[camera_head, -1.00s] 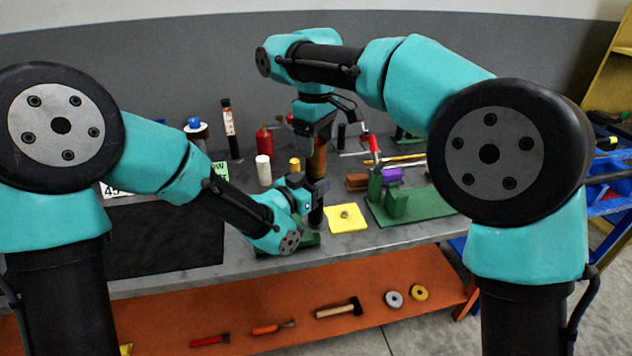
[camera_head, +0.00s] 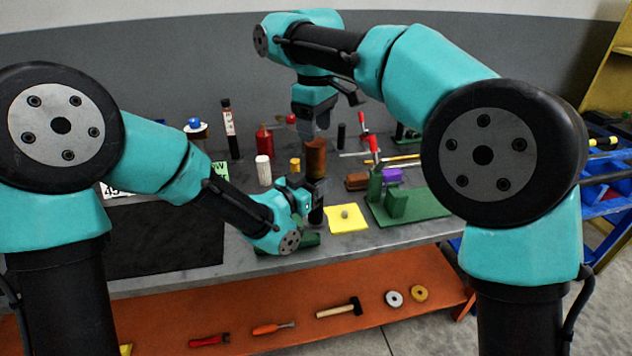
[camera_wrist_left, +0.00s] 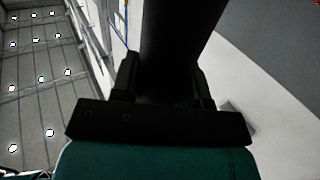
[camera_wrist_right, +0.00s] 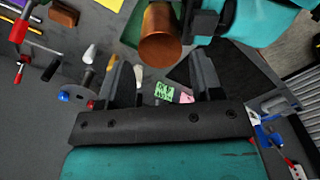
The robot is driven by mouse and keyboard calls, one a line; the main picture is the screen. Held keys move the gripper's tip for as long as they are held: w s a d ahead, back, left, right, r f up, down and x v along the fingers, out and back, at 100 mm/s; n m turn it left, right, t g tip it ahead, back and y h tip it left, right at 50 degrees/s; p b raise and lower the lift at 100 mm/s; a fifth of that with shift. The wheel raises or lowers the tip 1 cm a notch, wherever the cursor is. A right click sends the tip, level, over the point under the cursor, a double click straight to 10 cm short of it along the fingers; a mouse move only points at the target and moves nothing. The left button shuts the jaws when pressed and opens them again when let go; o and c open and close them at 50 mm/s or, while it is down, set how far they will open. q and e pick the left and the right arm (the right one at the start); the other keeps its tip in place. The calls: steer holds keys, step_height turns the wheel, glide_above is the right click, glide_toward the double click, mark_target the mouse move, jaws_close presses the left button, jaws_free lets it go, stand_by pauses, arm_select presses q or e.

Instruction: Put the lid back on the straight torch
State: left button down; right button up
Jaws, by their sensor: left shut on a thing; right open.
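The straight torch stands upright, with a black body (camera_head: 316,215) and a brown cylinder (camera_head: 316,158), which looks like its lid, on top. My left gripper (camera_head: 315,188) is shut on the black body, which fills the space between its fingers in the left wrist view (camera_wrist_left: 178,50). My right gripper (camera_head: 314,122) is open just above the brown cylinder and apart from it. In the right wrist view the brown cylinder (camera_wrist_right: 163,40) is beyond the open fingers. The seam between lid and body is hidden by my left gripper.
A yellow pad (camera_head: 347,226) with a small part on it lies right of the torch. A white cylinder (camera_head: 263,170) and red bottle (camera_head: 264,141) stand at the back left. A black mat (camera_head: 160,240) lies left.

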mark_target(315, 156)
steer(key=shift+f, duration=3.9)
steer(key=c, duration=0.7)
steer(key=o, duration=1.1)
step_height(315, 156, up, 12)
